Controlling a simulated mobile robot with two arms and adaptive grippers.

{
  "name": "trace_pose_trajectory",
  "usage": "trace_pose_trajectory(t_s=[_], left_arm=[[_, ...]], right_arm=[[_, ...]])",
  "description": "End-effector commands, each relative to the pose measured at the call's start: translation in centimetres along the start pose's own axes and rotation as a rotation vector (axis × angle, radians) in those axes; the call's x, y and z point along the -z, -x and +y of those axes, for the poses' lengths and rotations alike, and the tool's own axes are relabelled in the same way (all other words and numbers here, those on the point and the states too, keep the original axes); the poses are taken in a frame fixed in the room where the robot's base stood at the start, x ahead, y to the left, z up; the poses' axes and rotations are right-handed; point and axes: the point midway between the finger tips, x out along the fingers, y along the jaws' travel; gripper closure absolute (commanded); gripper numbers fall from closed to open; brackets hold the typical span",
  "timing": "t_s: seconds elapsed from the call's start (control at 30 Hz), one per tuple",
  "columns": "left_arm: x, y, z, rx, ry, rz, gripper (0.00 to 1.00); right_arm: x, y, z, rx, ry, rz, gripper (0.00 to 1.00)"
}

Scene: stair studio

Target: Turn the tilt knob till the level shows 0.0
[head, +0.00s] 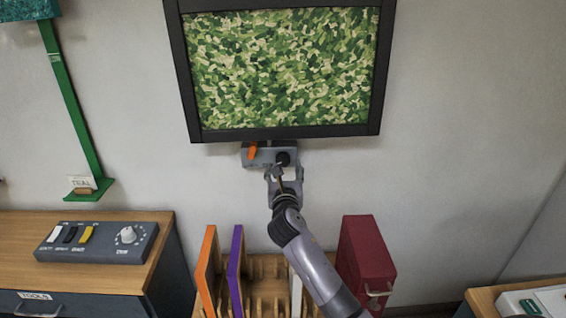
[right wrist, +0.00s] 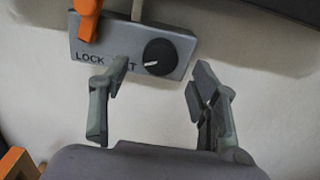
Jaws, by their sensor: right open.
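A grey control box (head: 268,155) sits under the wall screen (head: 180,60), which shows a green leafy pattern. The box has a black round knob (head: 283,158) on its right and an orange lever (head: 252,151) on its left. In the right wrist view, the knob (right wrist: 158,57) has a white pointer line aimed left. The lettering "LOCK" and a partly hidden word ending in T are on the box. My right gripper (head: 284,174) is open, just below the knob; its fingers (right wrist: 158,80) are spread either side, apart from it. I see no level readout. My left gripper is out of view.
Below stand a wooden rack (head: 264,266) with orange and purple boards and a dark red box file (head: 366,262). A desk (head: 100,275) with a switch panel (head: 97,240) is at left. A green wall bracket (head: 75,100) hangs above it. The wall right of the screen is clear.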

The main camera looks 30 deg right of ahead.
Motion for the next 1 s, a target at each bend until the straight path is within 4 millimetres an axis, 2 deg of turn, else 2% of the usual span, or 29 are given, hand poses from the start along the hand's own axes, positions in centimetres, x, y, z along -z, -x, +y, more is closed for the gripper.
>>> trace_pose_trajectory(t_s=[0.1,0.23,0.4,0.63,1.0], left_arm=[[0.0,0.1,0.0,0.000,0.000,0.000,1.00],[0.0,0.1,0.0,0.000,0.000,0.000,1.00],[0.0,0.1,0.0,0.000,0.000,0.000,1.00],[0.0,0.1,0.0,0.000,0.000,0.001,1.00],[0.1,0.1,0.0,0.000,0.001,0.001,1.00]], right_arm=[[-0.1,-2.1,0.0,0.001,-0.002,0.000,0.44],[0.0,-3.4,0.0,0.001,-0.001,0.000,0.44],[0.0,-4.1,0.0,-0.001,-0.002,0.000,0.44],[0.0,-4.1,0.0,-0.001,-0.002,0.001,0.44],[0.1,-4.1,0.0,-0.001,-0.001,0.001,0.68]])
